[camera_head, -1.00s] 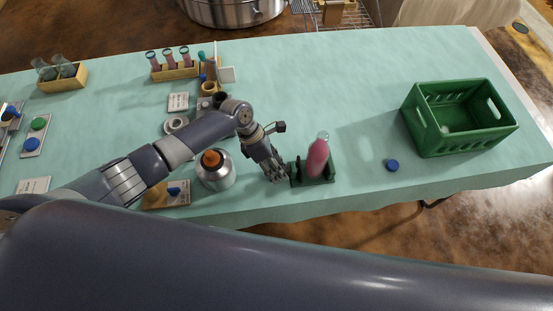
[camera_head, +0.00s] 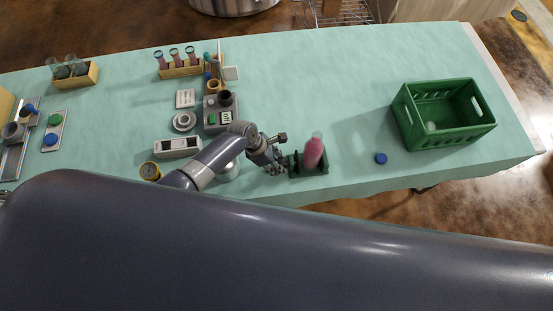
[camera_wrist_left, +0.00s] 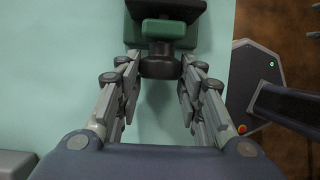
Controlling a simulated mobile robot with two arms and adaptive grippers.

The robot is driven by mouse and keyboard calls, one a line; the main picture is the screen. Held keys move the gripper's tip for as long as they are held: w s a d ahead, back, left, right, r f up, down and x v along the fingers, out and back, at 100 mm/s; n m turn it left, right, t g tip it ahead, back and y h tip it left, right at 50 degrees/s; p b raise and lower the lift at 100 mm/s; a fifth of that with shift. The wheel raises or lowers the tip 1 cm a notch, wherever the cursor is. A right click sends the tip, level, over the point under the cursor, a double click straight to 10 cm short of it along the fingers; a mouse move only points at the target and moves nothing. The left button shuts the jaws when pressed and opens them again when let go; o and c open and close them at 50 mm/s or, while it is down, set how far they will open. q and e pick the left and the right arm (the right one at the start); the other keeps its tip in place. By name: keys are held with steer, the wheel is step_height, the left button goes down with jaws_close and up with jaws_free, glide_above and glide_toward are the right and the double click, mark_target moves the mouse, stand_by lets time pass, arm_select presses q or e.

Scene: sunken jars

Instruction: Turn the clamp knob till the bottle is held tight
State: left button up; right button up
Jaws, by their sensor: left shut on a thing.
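The bottle (camera_head: 313,152), filled with pink liquid, stands upright in the dark green clamp (camera_head: 318,172) near the table's front edge. My left gripper (camera_head: 281,166) is at the clamp's left side. In the left wrist view the clamp's green body (camera_wrist_left: 165,28) is at the top, with its black knob (camera_wrist_left: 160,68) between the fingertips of my left gripper (camera_wrist_left: 160,77). The fingers are shut on the knob. The bottle cannot be made out in that view. My right gripper is not in view.
A device with a green button (camera_head: 211,119), a white box (camera_head: 178,147) and a rack of pink tubes (camera_head: 181,71) stand to the left. The table behind the clamp is clear.

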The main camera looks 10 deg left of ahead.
arm_select(q)
steer(key=shift+s+t+y, duration=0.15)
steer(key=shift+t+y, duration=0.25)
steer(key=shift+t, duration=0.8)
steer(key=shift+m, duration=0.3)
steer(key=o, duration=0.8)
steer(key=shift+r, duration=0.2)
steer(key=v, duration=1.1)
steer(key=shift+s+r, duration=0.25)
steer(key=shift+s, duration=0.05)
steer(key=shift+a, duration=0.15)
